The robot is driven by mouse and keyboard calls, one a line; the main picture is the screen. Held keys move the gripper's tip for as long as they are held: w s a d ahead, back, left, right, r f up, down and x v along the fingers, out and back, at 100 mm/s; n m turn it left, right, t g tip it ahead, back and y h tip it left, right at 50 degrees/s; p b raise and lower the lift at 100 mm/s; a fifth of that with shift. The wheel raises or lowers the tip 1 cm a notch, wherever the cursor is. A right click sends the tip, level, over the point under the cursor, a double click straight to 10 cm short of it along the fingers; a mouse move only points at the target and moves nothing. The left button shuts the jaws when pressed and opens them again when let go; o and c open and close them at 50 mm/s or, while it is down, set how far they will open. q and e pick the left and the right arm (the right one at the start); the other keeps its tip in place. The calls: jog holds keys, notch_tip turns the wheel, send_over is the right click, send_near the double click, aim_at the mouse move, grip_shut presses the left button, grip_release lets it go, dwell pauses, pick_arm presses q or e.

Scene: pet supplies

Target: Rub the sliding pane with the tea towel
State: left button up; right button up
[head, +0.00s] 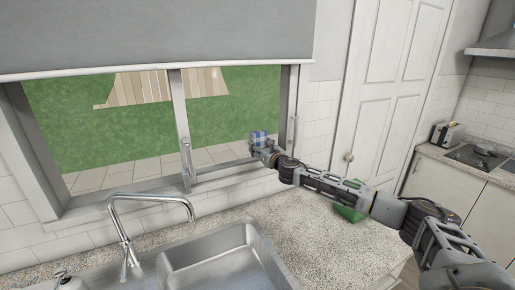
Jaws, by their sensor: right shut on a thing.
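The sliding pane (230,120) is the right part of the window, in a grey frame behind the sink. My right arm reaches in from the right. Its gripper (262,146) is shut on a small blue and white tea towel (259,137). The towel is in front of the pane's lower right part; I cannot tell whether it touches the glass. Most of the towel looks bunched at the fingertips. My left gripper is not in view.
A steel sink (215,262) and a tall curved tap (130,225) stand in front of the window. A green object (349,214) lies on the speckled counter (330,250), partly behind my arm. A grey blind (150,35) covers the window's top. A white door (385,90) is to the right.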

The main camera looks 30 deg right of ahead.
jog(key=shift+d, duration=0.6)
jog(key=shift+d, duration=0.1)
jog(key=shift+s+d, duration=0.2)
jog(key=shift+d, duration=1.7)
jog(key=shift+r, duration=0.1)
jog(key=shift+a, duration=0.2)
jog(key=shift+w+a, duration=0.15)
jog(key=shift+a, duration=1.75)
jog(key=shift+w+a, duration=0.15)
jog(key=shift+a, duration=1.8)
